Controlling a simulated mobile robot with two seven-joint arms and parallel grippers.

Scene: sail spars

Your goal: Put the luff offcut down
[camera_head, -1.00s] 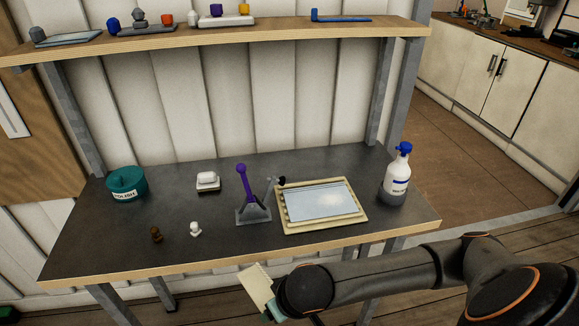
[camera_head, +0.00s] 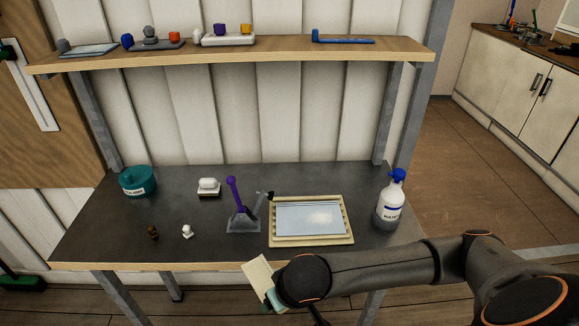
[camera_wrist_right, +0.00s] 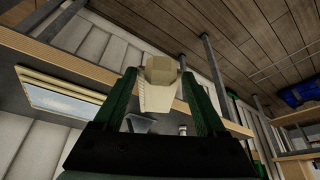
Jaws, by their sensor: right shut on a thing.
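The luff offcut, a pale cream piece, shows in the head view (camera_head: 257,271) in front of the bench's front edge. My right gripper (camera_head: 270,296) is shut on it. In the right wrist view the offcut (camera_wrist_right: 157,92) sits between the green fingers of the right gripper (camera_wrist_right: 159,82), with nothing under it that I can make out. My left gripper is not in view.
The dark bench (camera_head: 110,241) holds a teal tub (camera_head: 138,182), a white block (camera_head: 208,186), two small figures, a purple-handled tool (camera_head: 233,195), a framed tray (camera_head: 311,240) and a spray bottle (camera_head: 391,200). Bare room lies at the front left. A shelf (camera_head: 270,51) runs above.

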